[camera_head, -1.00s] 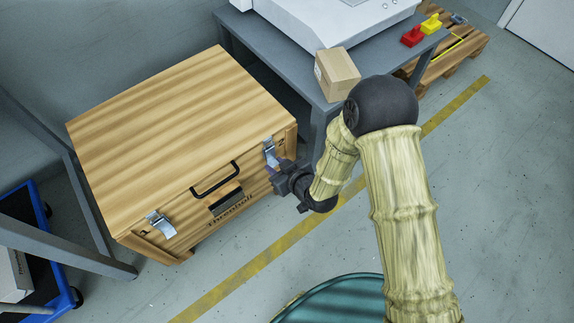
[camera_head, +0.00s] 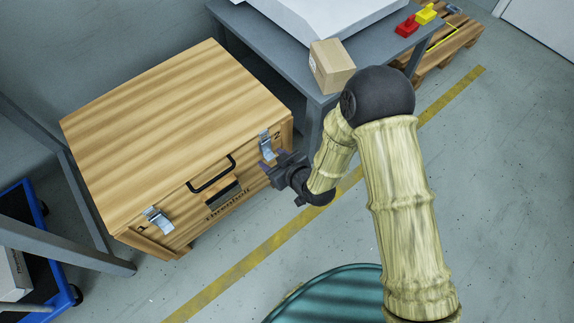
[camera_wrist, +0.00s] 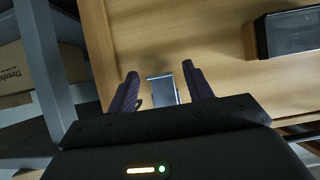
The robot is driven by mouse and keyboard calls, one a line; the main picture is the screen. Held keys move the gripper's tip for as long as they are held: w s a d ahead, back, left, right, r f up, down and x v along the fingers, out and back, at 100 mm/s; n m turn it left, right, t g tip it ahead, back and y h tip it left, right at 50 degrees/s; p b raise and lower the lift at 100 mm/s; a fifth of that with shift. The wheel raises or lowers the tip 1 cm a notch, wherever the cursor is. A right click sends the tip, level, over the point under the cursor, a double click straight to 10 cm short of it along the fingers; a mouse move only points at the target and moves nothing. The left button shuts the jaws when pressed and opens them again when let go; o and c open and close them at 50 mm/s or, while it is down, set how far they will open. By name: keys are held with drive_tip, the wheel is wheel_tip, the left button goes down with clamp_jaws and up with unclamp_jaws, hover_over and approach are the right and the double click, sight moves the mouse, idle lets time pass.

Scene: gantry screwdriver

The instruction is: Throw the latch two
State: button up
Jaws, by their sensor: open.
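A wooden chest (camera_head: 175,120) with a striped lid stands on the floor at the left. One metal latch (camera_head: 266,146) is at the right of its front face, near a mark that looks like a 2. Another latch (camera_head: 158,221) is at the left. My gripper (camera_head: 270,171) is open in front of the right latch and just below it. In the wrist view, the silver latch (camera_wrist: 162,90) shows between the two dark fingers of my open gripper (camera_wrist: 164,85). Its lower part is hidden behind my gripper body, and I cannot tell whether a finger touches it.
A black handle (camera_head: 212,175) is on the chest front between the latches. A grey table (camera_head: 290,75) with a cardboard box (camera_head: 331,66) stands close behind the chest's right side. A blue cart (camera_head: 66,296) is at the lower left.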

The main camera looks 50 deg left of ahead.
drive_tip(key=p+v, duration=0.8)
drive_tip(key=v, duration=0.9)
